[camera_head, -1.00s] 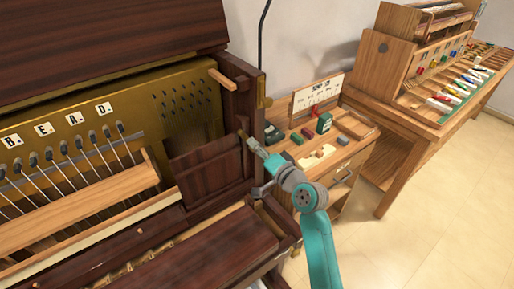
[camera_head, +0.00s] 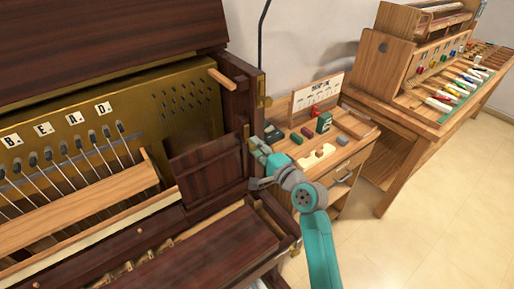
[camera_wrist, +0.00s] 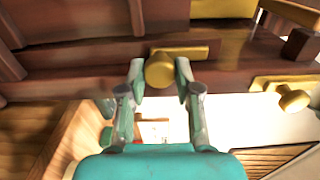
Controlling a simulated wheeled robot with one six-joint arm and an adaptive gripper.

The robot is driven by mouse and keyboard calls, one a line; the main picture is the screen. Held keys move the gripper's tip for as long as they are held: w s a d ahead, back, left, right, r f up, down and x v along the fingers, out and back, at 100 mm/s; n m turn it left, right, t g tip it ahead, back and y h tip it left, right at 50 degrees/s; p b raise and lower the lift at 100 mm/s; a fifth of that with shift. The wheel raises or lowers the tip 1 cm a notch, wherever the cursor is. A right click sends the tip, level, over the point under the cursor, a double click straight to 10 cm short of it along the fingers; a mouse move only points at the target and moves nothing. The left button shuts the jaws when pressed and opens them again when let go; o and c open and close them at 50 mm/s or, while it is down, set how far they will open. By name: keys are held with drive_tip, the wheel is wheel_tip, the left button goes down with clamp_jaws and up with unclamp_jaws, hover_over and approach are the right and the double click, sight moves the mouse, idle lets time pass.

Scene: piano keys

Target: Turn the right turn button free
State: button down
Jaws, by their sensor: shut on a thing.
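The brass turn button (camera_wrist: 195,49) shows in the wrist view as a flat bar with a round knob (camera_wrist: 160,70) on the dark wooden edge of the piano. My gripper (camera_wrist: 160,73) has one finger on each side of the knob and is shut on it. In the head view my gripper (camera_head: 255,145) is at the right end of the open piano front.
A second brass piece with a knob (camera_wrist: 293,99) is at the right in the wrist view. The dark piano case (camera_head: 222,170) lies left of my arm. A wooden side table (camera_head: 342,160) with small tools stands close behind it. Open floor (camera_head: 440,225) is at the right.

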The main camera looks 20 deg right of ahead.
idle(0.3)
drive_tip(key=c, duration=0.8)
unclamp_jaws()
drive_tip(key=shift+c, duration=0.2)
drive_tip(key=v, duration=1.2)
